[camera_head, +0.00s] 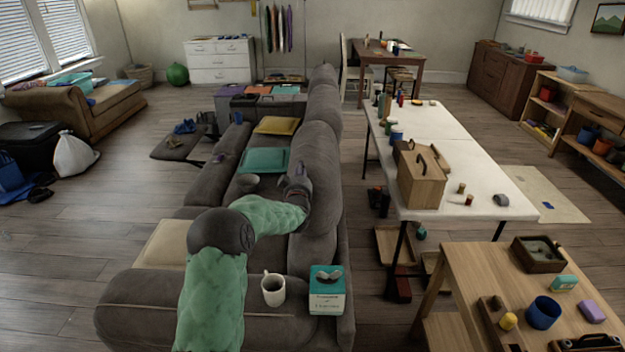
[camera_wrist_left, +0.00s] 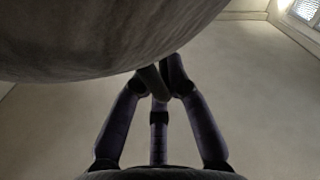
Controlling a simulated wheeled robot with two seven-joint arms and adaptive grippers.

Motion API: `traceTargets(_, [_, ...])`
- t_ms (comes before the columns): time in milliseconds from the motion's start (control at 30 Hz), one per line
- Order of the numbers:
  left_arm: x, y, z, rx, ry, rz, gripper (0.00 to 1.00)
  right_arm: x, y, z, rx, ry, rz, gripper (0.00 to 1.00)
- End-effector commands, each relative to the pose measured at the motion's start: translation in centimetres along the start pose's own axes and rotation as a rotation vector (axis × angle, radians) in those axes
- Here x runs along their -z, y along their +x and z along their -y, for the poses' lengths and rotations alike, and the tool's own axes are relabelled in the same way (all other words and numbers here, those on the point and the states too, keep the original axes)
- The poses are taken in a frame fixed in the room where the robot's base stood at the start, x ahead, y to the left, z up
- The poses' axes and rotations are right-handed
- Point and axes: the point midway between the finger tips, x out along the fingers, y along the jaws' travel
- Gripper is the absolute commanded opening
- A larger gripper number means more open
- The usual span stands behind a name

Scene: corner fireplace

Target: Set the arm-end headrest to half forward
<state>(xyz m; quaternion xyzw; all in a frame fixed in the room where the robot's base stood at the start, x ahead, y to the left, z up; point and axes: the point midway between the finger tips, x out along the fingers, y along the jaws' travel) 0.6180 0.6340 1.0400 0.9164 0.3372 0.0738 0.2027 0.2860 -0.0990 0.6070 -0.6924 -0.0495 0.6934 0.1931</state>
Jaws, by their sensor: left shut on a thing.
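The long grey sofa (camera_head: 205,180) runs away from me, its padded back along the right side. The grey headrest section (camera_head: 321,190) at the near end of that back stands roughly upright; its exact tilt is hard to tell. My left gripper (camera_head: 299,170) reaches across the seat to its seat-facing side. In the left wrist view, the grey headrest cushion (camera_wrist_left: 90,45) fills the top, and my left fingers (camera_wrist_left: 163,78) are drawn together at its lower edge, shut on it. The exact contact is partly hidden. My right gripper is not in view.
A white mug (camera_head: 273,290) and a teal tissue box (camera_head: 327,290) stand on the near sofa arm. A teal cushion (camera_head: 264,161) and a yellow cushion (camera_head: 277,125) lie farther along. A white table (camera_head: 440,130) stands right of the sofa, across a gap.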

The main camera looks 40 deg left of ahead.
Motion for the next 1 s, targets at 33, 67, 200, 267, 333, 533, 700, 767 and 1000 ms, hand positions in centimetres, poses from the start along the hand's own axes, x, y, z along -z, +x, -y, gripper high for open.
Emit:
traceTargets(33, [0.3,0.0,0.4,-0.001,0.009,-0.006,0.00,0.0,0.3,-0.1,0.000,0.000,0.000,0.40])
traceTargets(67, [0.4,0.0,0.5,-0.001,0.010,-0.006,0.00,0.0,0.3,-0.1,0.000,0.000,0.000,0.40])
traceTargets(200, [0.6,0.0,0.5,-0.002,0.011,-0.005,0.00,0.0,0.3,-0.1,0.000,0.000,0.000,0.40])
traceTargets(267, [0.6,0.0,0.5,-0.002,0.011,-0.006,0.00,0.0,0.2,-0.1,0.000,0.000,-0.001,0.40])
traceTargets(333, [0.6,0.0,0.5,-0.002,0.011,-0.006,0.00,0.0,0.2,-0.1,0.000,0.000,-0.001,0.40])
traceTargets(533, [0.6,0.0,0.5,-0.002,0.009,-0.006,0.35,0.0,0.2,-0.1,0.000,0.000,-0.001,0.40])
traceTargets(700, [0.4,0.0,0.5,-0.002,0.008,-0.003,0.35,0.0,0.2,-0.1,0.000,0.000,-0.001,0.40])
traceTargets(767, [0.4,0.0,0.5,-0.002,0.008,-0.002,0.35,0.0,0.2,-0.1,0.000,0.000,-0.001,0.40])
traceTargets(1000, [0.4,-1.4,0.5,-0.002,0.007,-0.002,0.35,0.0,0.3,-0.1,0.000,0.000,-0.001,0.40])
